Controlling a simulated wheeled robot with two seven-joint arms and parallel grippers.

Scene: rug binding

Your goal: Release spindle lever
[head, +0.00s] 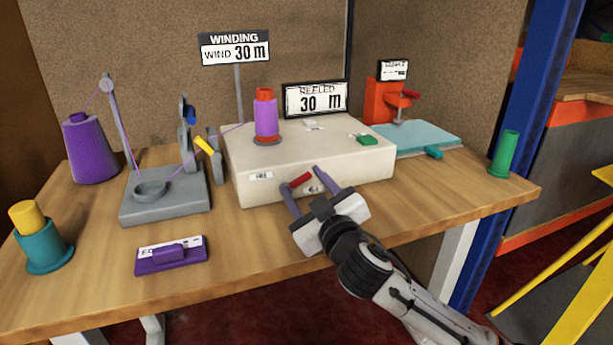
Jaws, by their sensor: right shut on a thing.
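The winder is a cream box (340,155) in the middle of the table. A red spindle lever (296,183) is on its front face, by a small white label. My right gripper (301,182) reaches in from the lower right, and its two purple fingers are shut on the red lever. A purple-wound bobbin (265,117) with a red top stands on the spindle on top of the box. A purple thread runs to it from the left. The reel sign (315,99) reads 30 m, and the winding sign (235,49) reads WIND 30 m. My left gripper is not in view.
A grey thread stand (165,206) and a purple cone (92,150) are at left. A teal holder with a yellow spool (41,240) and a purple label block (171,256) lie along the front. A red device (388,102), blue pad (425,138) and green spool (504,153) are at right.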

